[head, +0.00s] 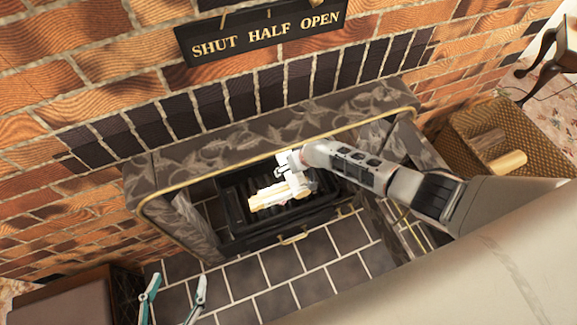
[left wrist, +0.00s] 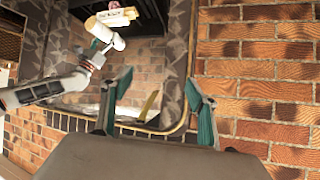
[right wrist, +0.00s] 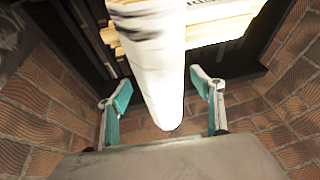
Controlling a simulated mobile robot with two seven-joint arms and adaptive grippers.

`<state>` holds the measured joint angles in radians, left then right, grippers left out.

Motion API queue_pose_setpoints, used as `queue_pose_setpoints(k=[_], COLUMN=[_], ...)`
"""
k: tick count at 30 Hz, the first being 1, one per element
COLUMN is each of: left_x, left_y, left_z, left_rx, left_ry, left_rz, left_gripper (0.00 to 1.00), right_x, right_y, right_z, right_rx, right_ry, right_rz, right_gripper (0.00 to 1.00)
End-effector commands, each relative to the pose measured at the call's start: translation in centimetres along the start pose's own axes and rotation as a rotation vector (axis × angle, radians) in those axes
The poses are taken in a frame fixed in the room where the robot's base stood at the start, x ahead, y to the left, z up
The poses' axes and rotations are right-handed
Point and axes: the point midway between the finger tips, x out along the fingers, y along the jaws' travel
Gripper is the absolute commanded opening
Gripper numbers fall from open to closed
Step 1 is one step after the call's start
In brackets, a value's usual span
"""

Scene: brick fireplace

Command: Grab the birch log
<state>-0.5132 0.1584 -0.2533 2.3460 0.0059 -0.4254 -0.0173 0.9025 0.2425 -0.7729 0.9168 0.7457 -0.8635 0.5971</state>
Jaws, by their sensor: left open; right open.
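The birch log (right wrist: 155,60), white with dark marks, fills the upper middle of the right wrist view. It lies over pale yellow split wood (right wrist: 225,22) in the fireplace grate. It also shows as a white log in the left wrist view (left wrist: 118,16). My right gripper (right wrist: 160,85) is open, one finger to each side of the log's near end; I cannot tell whether they touch it. In the head view my right gripper (head: 288,162) is down in the fireplace at the wood. My left gripper (head: 177,282) is open and empty over the tiled hearth, away from the log.
The stone fireplace surround with its brass trim (head: 180,185) frames the opening around my right arm. A dark grate (head: 238,225) holds the wood. A wicker basket (head: 462,130) with other logs stands at the right. A dark sign (head: 262,38) hangs on the brick wall.

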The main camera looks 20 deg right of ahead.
Motion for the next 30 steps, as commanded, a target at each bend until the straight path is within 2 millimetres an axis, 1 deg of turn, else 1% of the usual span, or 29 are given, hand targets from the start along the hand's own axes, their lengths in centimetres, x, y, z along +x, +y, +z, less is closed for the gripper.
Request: queue_pose_setpoints(k=[1,8,9,11,12,14,23,26,30], left_x=[0.0,0.0,0.0,0.0,0.0,0.0,0.0,0.0,-0.1], left_y=[0.1,0.1,0.1,0.0,0.0,0.0,0.0,-0.1,-0.7], left_z=[-0.1,-0.4,-0.4,-0.4,-0.4,-0.4,-0.4,-0.8,-1.1], left_rx=[-0.004,-0.003,-0.003,-0.003,-0.003,-0.003,-0.002,0.001,0.016], left_ry=[0.003,0.009,0.009,0.008,0.008,0.008,0.009,0.014,0.014], left_rz=[0.001,0.001,0.000,0.000,0.000,0.000,0.000,-0.003,-0.012], left_gripper=[0.59,0.59,0.59,0.59,0.59,0.59,0.59,0.59,0.59], right_x=[0.2,-0.1,-0.1,-0.1,-0.1,-0.1,-0.1,-0.5,-1.7], right_y=[0.0,0.0,0.0,0.0,0.0,0.0,-0.1,-0.1,-0.3], right_z=[0.0,-0.5,-0.5,-0.4,-0.4,-0.4,-0.5,-0.7,-1.5], right_rx=[0.000,-0.001,-0.001,-0.001,-0.001,-0.001,-0.001,-0.001,-0.002], right_ry=[0.000,0.006,0.006,0.006,0.006,0.005,0.006,0.008,0.014], right_rz=[0.000,0.000,0.000,0.000,0.000,0.000,-0.001,0.000,-0.001], right_gripper=[0.66,0.66,0.56,0.40,0.30,0.14,0.13,0.13,0.13])
